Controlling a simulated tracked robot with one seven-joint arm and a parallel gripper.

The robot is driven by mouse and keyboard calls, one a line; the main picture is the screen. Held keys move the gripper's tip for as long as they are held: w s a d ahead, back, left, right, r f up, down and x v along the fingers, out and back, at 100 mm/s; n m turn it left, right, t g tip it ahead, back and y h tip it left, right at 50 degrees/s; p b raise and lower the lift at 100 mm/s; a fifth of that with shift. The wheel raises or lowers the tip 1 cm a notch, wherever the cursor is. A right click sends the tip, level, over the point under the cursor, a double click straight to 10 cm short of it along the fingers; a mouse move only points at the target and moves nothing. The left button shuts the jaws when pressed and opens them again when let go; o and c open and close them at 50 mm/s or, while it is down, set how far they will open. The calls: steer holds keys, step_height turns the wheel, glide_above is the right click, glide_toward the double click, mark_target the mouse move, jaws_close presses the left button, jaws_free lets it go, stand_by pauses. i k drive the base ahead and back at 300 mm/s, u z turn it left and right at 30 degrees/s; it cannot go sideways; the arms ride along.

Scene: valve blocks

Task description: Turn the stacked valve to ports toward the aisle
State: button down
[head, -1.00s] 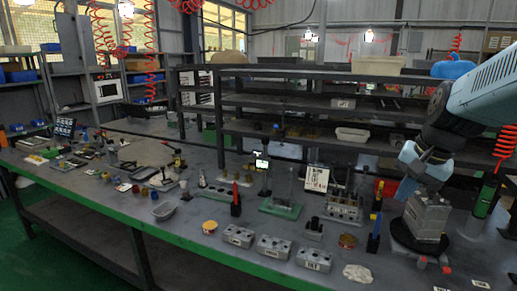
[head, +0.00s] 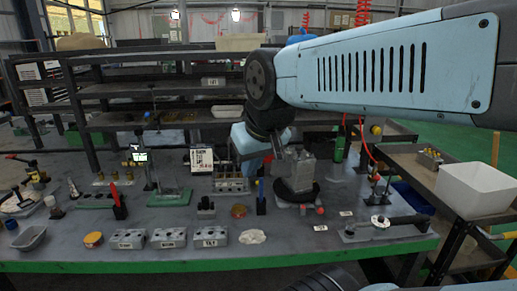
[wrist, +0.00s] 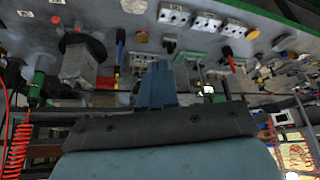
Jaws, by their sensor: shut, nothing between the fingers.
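The stacked valve (head: 297,171) is a grey block stack, standing slightly turned on a black round base (head: 296,193) with small red knobs at its front. In the wrist view the stacked valve (wrist: 78,65) is left of the fingers, with its base (wrist: 82,43) above it in the picture. My gripper (head: 276,150) is up beside the top left of the stack in the head view, partly hidden by my wrist. In the wrist view my gripper's blue fingers (wrist: 156,84) are together and empty, with a gap to the stack. Which side the ports face is unclear.
Several labelled grey valve blocks (head: 168,238) line the bench's green front edge. A blue-handled tool (head: 261,197) and a brass disc (head: 239,211) stand left of the stack. Dark shelves (head: 160,88) rise behind. A white bin (head: 475,190) stands at the right.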

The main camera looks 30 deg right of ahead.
mark_target(302, 187)
steer(key=z, duration=1.2)
steer(key=i, duration=0.1)
steer(key=u, duration=2.5)
steer(key=k, duration=0.95)
steer(key=z, duration=1.4)
steer(key=i, duration=0.85)
steer(key=z, duration=0.05)
